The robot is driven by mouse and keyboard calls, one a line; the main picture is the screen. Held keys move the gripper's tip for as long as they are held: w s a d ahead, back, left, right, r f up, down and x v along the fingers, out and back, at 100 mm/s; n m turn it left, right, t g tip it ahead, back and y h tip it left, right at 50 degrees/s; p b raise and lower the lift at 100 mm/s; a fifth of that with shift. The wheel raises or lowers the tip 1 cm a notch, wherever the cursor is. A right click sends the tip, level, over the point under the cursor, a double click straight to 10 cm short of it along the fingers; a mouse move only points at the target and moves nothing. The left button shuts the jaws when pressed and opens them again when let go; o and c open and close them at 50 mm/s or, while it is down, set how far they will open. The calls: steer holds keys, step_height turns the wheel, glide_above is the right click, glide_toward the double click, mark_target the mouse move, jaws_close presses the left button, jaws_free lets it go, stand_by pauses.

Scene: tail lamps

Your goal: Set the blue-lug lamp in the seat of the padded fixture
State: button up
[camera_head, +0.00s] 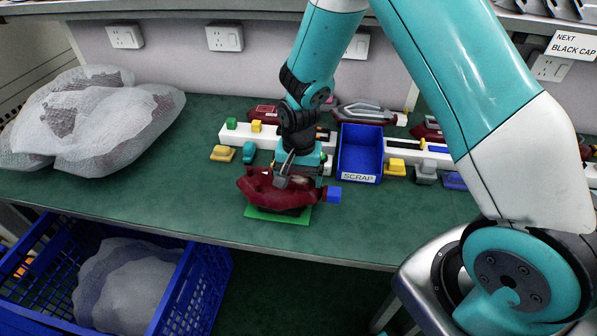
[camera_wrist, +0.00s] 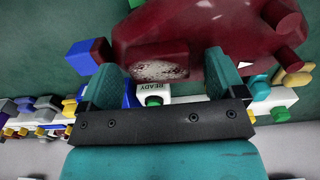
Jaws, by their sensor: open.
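The dark red lamp with the blue lug (camera_head: 333,194) lies over a bright green plate (camera_head: 262,214) near the table's front edge. The lamp body (camera_head: 256,190) hides most of what is under it, so I cannot tell how it sits, nor whether padding is there. My gripper (camera_head: 288,178) is open, pointing down at the lamp's top. In the wrist view, my two teal fingers (camera_wrist: 163,66) stand apart on either side of a pale, worn patch on the red lamp (camera_wrist: 190,35). Its blue lug (camera_wrist: 84,57) shows at left.
A blue SCRAP bin (camera_head: 360,150) stands just behind and right. A white rail with coloured blocks (camera_head: 237,134) runs along the back, near other red lamps (camera_head: 265,112). Wrapped bags (camera_head: 95,120) fill the left. A READY box (camera_wrist: 153,94) shows in the wrist view.

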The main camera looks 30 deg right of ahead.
step_height(320, 180, up, 18)
steer(key=shift+f+b, duration=0.25)
steer(key=shift+b, duration=0.1)
